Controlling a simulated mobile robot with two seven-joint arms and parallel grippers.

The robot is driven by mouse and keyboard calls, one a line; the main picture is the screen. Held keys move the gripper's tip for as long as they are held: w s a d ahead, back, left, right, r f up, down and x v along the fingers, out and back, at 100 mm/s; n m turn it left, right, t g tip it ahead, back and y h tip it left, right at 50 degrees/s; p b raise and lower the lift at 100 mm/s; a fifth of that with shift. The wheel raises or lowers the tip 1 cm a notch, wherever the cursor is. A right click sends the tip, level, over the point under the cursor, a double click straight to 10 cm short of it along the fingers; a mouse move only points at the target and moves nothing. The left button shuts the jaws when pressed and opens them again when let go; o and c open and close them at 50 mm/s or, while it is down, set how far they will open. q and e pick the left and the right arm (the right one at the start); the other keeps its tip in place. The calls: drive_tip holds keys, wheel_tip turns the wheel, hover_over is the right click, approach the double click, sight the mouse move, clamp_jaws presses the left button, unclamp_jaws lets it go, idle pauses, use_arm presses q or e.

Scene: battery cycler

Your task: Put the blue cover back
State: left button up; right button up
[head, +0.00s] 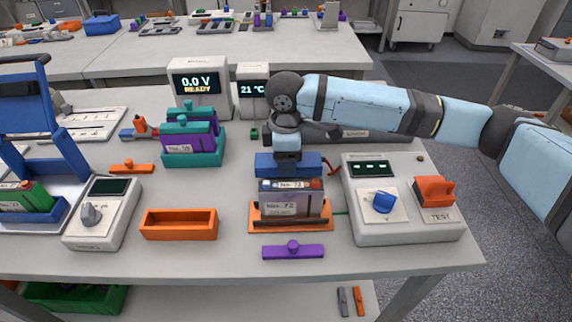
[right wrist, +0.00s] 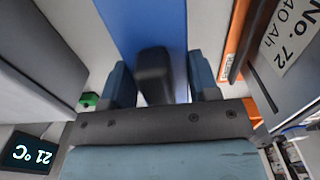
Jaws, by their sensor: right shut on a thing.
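The blue cover (head: 290,166) is a flat bar in my right gripper (head: 288,150). In the head view it shows just behind and above the top of the grey battery labelled No. 72 (head: 292,205). In the right wrist view the blue cover (right wrist: 150,22) runs as a broad strip, with a dark knob between the fingers of the right gripper (right wrist: 158,85). The battery's side (right wrist: 290,50) is at the right there. The battery stands upright in an orange tray (head: 325,226). I cannot tell how high the cover is. My left gripper is out of view.
A purple cover (head: 293,251) lies in front of the tray. An empty orange bin (head: 179,225) is to the left. A tester box with a blue knob (head: 382,203) stands right. Teal holders with purple parts (head: 193,160) and two displays (head: 200,82) stand behind.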

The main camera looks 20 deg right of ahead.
wheel_tip(320, 180, down, 2)
drive_tip(key=shift+f, duration=0.1)
drive_tip(key=o, duration=1)
wheel_tip(320, 180, up, 12)
drive_tip(key=shift+r+p, duration=0.15)
drive_tip(key=shift+p, duration=0.9)
